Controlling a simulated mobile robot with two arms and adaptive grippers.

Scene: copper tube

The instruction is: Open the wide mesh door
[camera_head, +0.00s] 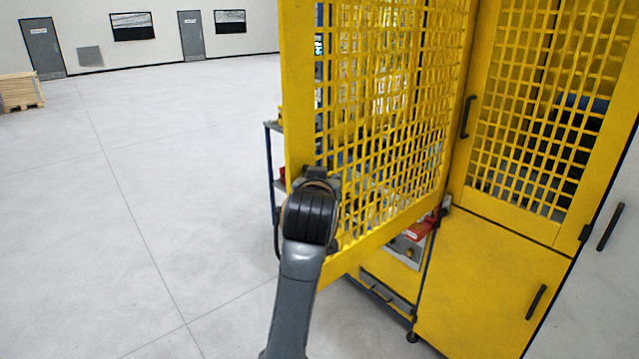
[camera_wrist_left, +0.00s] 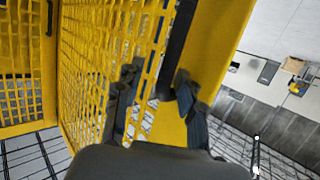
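The wide yellow mesh door (camera_head: 375,110) stands swung out from the yellow cabinet, at an angle to its front. My left gripper (camera_head: 318,178) is at the door's free edge, low on the frame; my arm hides its fingers there. In the left wrist view, the fingers of my left gripper (camera_wrist_left: 160,98) are spread apart, one over the mesh and one over the yellow frame. The lower end of the black door handle (camera_wrist_left: 180,45) lies between them, and I see no firm grip on it. My right gripper is not in view.
A closed narrower mesh door (camera_head: 540,110) and a yellow lower panel (camera_head: 490,280) are at the right. A dark-framed cart (camera_head: 272,175) stands behind the open door. The grey floor (camera_head: 150,200) at the left is clear, with a wooden pallet (camera_head: 20,92) far off.

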